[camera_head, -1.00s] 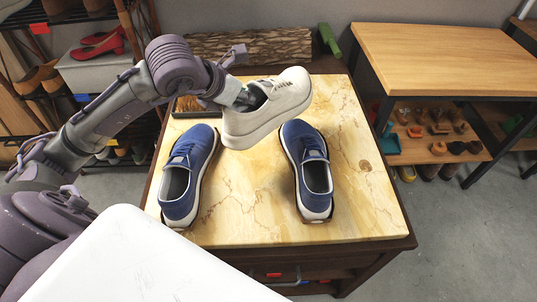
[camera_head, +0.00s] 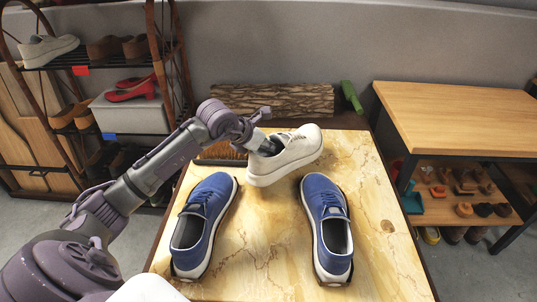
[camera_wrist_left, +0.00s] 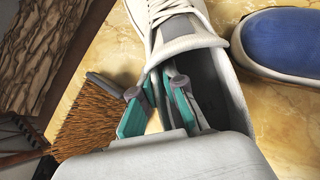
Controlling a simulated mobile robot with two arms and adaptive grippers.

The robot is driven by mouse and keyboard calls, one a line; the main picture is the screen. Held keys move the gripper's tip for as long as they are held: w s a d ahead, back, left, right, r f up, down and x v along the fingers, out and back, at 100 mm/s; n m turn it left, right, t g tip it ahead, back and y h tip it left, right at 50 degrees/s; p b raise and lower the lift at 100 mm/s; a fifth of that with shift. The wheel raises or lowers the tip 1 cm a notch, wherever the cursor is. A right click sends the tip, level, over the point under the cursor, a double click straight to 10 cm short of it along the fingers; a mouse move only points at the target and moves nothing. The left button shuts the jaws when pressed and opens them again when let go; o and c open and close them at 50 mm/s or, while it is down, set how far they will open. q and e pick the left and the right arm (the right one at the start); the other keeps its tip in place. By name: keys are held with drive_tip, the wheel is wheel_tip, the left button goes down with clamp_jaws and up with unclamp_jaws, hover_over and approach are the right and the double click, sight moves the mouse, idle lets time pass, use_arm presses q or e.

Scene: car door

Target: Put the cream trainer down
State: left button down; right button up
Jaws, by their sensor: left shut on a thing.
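The cream trainer (camera_head: 288,157) is at the back middle of the yellow marble-topped table (camera_head: 260,250), its toe pointing to the right and away. My left gripper (camera_head: 264,145) is shut on the trainer's heel and collar from the left. In the left wrist view the gripper's teal-padded fingers (camera_wrist_left: 160,100) are at the opening of the trainer (camera_wrist_left: 195,45), one finger inside it. I cannot tell whether the sole touches the tabletop. The right gripper is not in view.
Two blue trainers stand in front, the left one (camera_head: 204,226) and the right one (camera_head: 328,228). A brush (camera_head: 222,152) lies left of the cream trainer, and a log (camera_head: 272,100) is behind the table. The table's middle is clear. A shoe rack (camera_head: 100,62) stands at left.

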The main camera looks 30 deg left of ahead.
sight(269, 155)
use_arm(q)
drive_tip(key=shift+f, duration=1.7)
drive_tip(key=c, duration=1.2)
unclamp_jaws()
drive_tip(key=shift+f, duration=0.1)
